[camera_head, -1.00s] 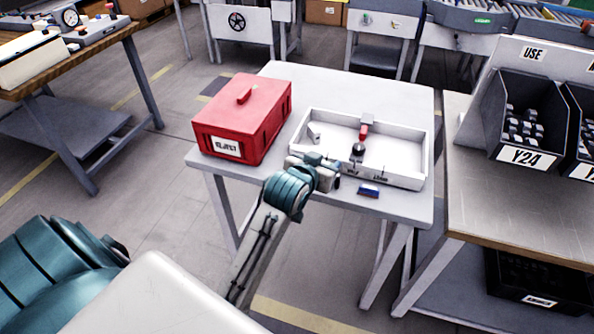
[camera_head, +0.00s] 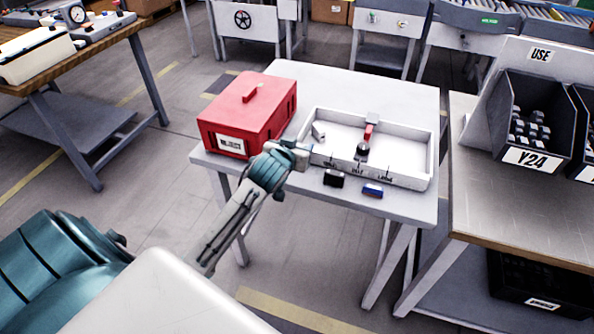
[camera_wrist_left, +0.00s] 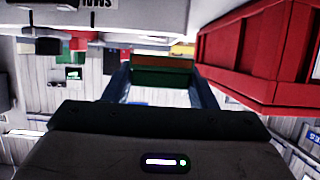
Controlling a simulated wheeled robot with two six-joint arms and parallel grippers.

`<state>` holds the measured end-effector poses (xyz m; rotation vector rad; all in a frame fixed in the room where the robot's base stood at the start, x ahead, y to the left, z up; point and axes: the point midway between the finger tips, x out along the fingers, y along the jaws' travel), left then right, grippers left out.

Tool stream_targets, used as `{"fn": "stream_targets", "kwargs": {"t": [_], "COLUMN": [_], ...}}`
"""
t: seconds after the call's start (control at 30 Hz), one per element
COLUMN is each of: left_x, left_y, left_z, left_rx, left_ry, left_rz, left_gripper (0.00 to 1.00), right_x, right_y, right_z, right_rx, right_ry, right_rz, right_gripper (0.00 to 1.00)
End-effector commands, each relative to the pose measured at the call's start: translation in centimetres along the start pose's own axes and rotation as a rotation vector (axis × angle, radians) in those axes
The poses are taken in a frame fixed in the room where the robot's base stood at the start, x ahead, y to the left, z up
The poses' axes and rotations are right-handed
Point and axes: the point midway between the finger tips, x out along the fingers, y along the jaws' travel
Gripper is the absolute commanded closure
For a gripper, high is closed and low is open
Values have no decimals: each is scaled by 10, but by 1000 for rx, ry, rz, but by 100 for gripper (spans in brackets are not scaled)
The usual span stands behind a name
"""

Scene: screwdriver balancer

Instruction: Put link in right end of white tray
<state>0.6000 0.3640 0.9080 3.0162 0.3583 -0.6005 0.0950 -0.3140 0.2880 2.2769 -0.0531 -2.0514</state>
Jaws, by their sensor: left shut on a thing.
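My left gripper (camera_head: 303,156) is by the tray's front left corner, beside the red box. In the left wrist view its two fingers are shut on a green and orange-brown block (camera_wrist_left: 162,76). I cannot tell whether this block is the link. The right gripper is not in view.
The red box (camera_head: 245,115) with a label stands left of the tray. A black block (camera_head: 334,178) and a blue block (camera_head: 372,190) lie in front of the tray. The table's back (camera_head: 350,85) is clear. A bench with dark bins (camera_head: 530,125) stands at right.

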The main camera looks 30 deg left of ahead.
Motion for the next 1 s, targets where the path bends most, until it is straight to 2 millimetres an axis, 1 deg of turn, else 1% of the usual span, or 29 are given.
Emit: {"fn": "stream_targets", "kwargs": {"t": [0.03,0.1,0.27,0.4,0.47,0.53,0.63,0.8,0.97,1.0], "left_x": [3,8,14,21,24,27,29,30,31,31], "left_y": [0,0,0,0,0,0,0,0,0,0], "left_z": [10,20,34,55,60,67,73,73,76,77], "left_rx": [0,-1,-1,-1,-1,0,1,1,0,0], "left_ry": [-5,-5,-2,-5,-4,-3,-1,0,0,0], "left_rz": [0,0,0,1,0,1,1,1,1,1], "left_gripper": [70,70,70,70,70,70,70,70,70,47], "right_x": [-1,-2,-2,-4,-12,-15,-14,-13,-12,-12], "right_y": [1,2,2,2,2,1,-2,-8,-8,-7], "right_z": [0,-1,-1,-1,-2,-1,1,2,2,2], "right_rx": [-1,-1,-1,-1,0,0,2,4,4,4], "right_ry": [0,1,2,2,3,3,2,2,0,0], "right_rz": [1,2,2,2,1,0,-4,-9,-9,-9], "right_gripper": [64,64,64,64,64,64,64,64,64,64]}}
